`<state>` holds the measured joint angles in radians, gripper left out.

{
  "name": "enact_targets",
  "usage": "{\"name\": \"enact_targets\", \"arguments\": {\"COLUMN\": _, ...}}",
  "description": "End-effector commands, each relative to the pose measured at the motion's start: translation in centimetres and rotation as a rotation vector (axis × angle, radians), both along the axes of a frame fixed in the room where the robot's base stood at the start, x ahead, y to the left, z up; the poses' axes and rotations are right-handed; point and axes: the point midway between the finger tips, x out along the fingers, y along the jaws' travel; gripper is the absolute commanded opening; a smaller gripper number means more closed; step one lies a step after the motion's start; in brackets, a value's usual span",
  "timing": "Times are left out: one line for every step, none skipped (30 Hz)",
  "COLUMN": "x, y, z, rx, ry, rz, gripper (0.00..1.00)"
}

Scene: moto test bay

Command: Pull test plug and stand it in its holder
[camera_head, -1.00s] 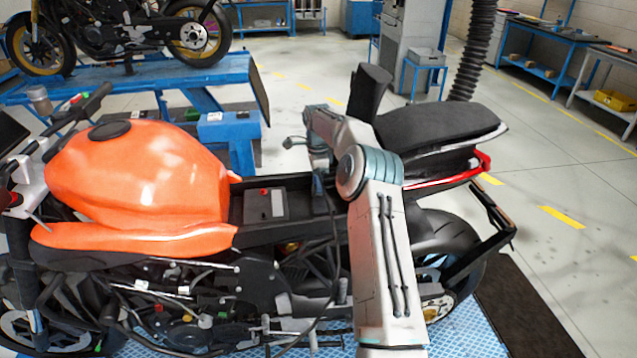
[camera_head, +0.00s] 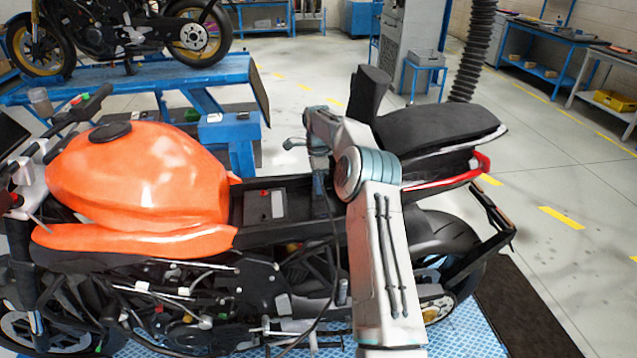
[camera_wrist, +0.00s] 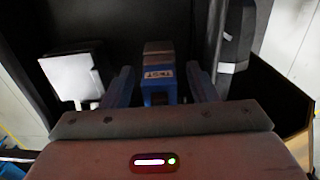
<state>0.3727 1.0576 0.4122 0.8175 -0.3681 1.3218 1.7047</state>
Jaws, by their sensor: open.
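The test plug (camera_wrist: 160,92) is a blue block with a grey top and a white "TEST" label, in the wrist view. My gripper (camera_wrist: 163,84) is open, with one blue finger on each side of the plug; small gaps seem to show beside it. In the head view my gripper (camera_head: 319,192) reaches down into the open bay between tank and seat, and my arm hides much of that spot. I cannot see the plug there. A blue box with a white label (camera_head: 228,125) stands behind the motorcycle; I cannot tell whether it is the holder.
The orange tank (camera_head: 140,178) lies left of my gripper and the black seat (camera_head: 440,128) right. A black box with a white label (camera_head: 264,206) sits close left of my gripper in the bay. A blue lift (camera_head: 130,85) with another motorcycle stands behind.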

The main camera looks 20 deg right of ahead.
Motion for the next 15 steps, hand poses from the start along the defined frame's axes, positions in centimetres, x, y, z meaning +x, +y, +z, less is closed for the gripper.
{"name": "enact_targets", "arguments": {"x": 0.01, "y": 0.05, "z": 0.08, "rx": 0.000, "ry": 0.000, "rz": 0.001, "gripper": 0.53}}
{"name": "enact_targets", "arguments": {"x": 0.01, "y": 0.06, "z": 0.10, "rx": 0.000, "ry": 0.000, "rz": 0.001, "gripper": 0.53}}
{"name": "enact_targets", "arguments": {"x": 0.02, "y": 0.04, "z": 0.11, "rx": -0.001, "ry": -0.001, "rz": 0.001, "gripper": 0.53}}
{"name": "enact_targets", "arguments": {"x": 0.01, "y": 0.02, "z": 0.09, "rx": -0.002, "ry": -0.001, "rz": 0.001, "gripper": 0.53}}
{"name": "enact_targets", "arguments": {"x": 0.01, "y": 0.01, "z": 0.06, "rx": -0.001, "ry": -0.001, "rz": 0.001, "gripper": 0.53}}
{"name": "enact_targets", "arguments": {"x": 0.01, "y": 0.01, "z": 0.04, "rx": -0.001, "ry": -0.001, "rz": 0.001, "gripper": 0.53}}
{"name": "enact_targets", "arguments": {"x": 0.01, "y": 0.01, "z": 0.03, "rx": -0.001, "ry": -0.001, "rz": 0.001, "gripper": 0.53}}
{"name": "enact_targets", "arguments": {"x": 0.01, "y": 0.01, "z": 0.03, "rx": -0.001, "ry": -0.001, "rz": 0.001, "gripper": 0.53}}
{"name": "enact_targets", "arguments": {"x": 0.00, "y": 0.01, "z": 0.03, "rx": 0.000, "ry": -0.001, "rz": 0.001, "gripper": 0.53}}
{"name": "enact_targets", "arguments": {"x": 0.00, "y": 0.00, "z": 0.03, "rx": -0.001, "ry": -0.001, "rz": 0.001, "gripper": 0.47}}
{"name": "enact_targets", "arguments": {"x": 0.00, "y": 0.01, "z": 0.02, "rx": 0.000, "ry": 0.000, "rz": 0.001, "gripper": 0.39}}
{"name": "enact_targets", "arguments": {"x": 0.00, "y": 0.00, "z": 0.02, "rx": 0.000, "ry": 0.000, "rz": 0.001, "gripper": 0.28}}
{"name": "enact_targets", "arguments": {"x": 0.00, "y": 0.01, "z": 0.02, "rx": 0.000, "ry": 0.000, "rz": 0.001, "gripper": 0.19}}
{"name": "enact_targets", "arguments": {"x": 0.00, "y": 0.00, "z": 0.02, "rx": 0.000, "ry": 0.000, "rz": 0.000, "gripper": 0.11}}
{"name": "enact_targets", "arguments": {"x": 0.00, "y": 0.00, "z": 0.02, "rx": 0.000, "ry": 0.000, "rz": 0.000, "gripper": 0.00}}
